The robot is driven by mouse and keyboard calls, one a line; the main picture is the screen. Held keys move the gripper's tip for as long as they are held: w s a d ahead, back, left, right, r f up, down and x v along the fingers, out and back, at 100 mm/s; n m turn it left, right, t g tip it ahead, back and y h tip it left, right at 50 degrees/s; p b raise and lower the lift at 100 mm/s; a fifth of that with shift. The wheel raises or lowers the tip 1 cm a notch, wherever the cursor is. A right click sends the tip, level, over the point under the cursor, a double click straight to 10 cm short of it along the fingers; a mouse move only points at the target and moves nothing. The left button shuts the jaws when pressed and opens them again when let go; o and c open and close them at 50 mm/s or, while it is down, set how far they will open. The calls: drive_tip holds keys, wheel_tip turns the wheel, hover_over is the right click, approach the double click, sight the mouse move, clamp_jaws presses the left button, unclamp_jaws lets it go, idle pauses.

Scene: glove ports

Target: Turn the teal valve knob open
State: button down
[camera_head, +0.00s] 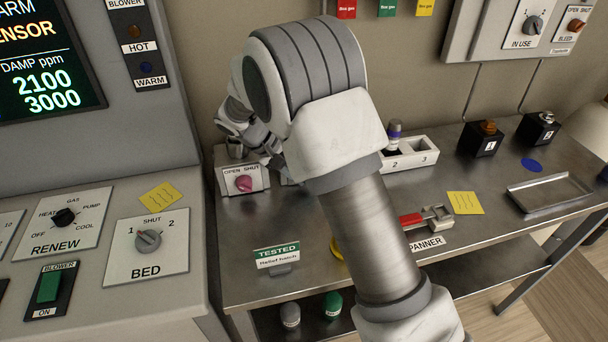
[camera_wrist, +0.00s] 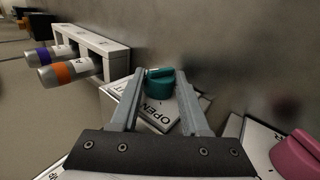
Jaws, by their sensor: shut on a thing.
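The teal valve knob (camera_wrist: 158,88) sits on a white plate (camera_wrist: 178,124) marked OPEN in the wrist view. The gripper fingers (camera_wrist: 161,77) stand one on each side of the knob, and my gripper is shut on it. The word SHUT on the plate cannot be read here. In the head view my arm hides the teal knob, and only part of my gripper (camera_head: 264,140) shows behind it, low over the back left of the bench.
A pink knob (camera_head: 245,184) on an OPEN/SHUT box is close by; it shows at right in the wrist view (camera_wrist: 298,155). A white rack (camera_head: 421,153) with vials stands on the other side. The wall is close behind.

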idle(0.4)
drive_tip(key=shift+c, duration=2)
unclamp_jaws()
drive_tip(key=p+v, duration=0.1)
drive_tip(key=v, duration=1.6)
drive_tip(key=shift+a, duration=0.45)
drive_tip(key=shift+s+f, duration=0.1)
